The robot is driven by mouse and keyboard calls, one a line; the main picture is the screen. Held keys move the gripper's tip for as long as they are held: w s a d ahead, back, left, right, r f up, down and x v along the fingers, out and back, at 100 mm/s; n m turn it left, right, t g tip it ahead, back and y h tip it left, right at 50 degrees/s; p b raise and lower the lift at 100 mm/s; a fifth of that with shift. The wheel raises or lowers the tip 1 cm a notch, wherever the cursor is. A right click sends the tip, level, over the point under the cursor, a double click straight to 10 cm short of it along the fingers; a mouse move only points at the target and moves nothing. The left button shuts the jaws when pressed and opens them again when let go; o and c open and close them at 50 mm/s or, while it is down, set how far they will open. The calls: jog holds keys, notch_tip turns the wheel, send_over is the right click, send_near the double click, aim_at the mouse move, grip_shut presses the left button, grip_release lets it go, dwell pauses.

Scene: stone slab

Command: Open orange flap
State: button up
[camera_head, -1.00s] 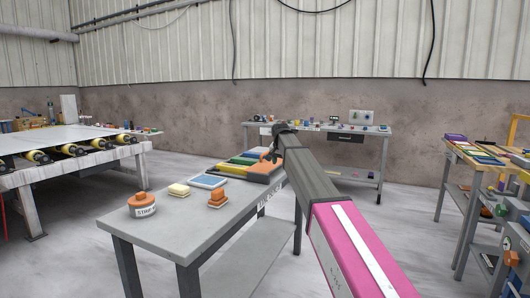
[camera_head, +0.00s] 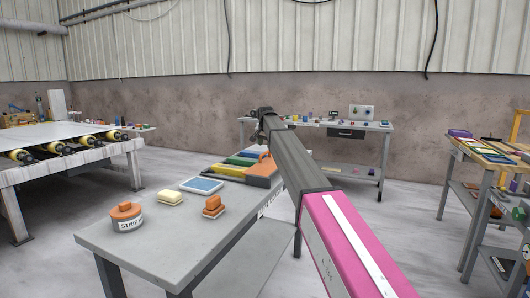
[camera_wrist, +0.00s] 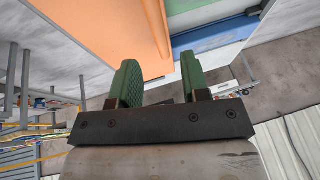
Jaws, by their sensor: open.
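The orange flap (camera_head: 262,168) lies at the right end of a row of coloured flaps on the far part of the grey table. It looks lowered in the head view. In the wrist view the orange flap (camera_wrist: 112,28) fills the upper left, close to the fingers. My gripper (camera_wrist: 160,72) is open and empty, with two green fingers apart. In the head view my gripper (camera_head: 262,122) is above and behind the flaps, its fingers mostly hidden by my arm. No contact with the flap shows.
Green (camera_head: 242,162), blue and yellow flaps adjoin the orange one. A workbench (camera_head: 325,124) stands behind.

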aim_at(265, 153)
jog(key=shift+x, duration=2.6)
grip_shut()
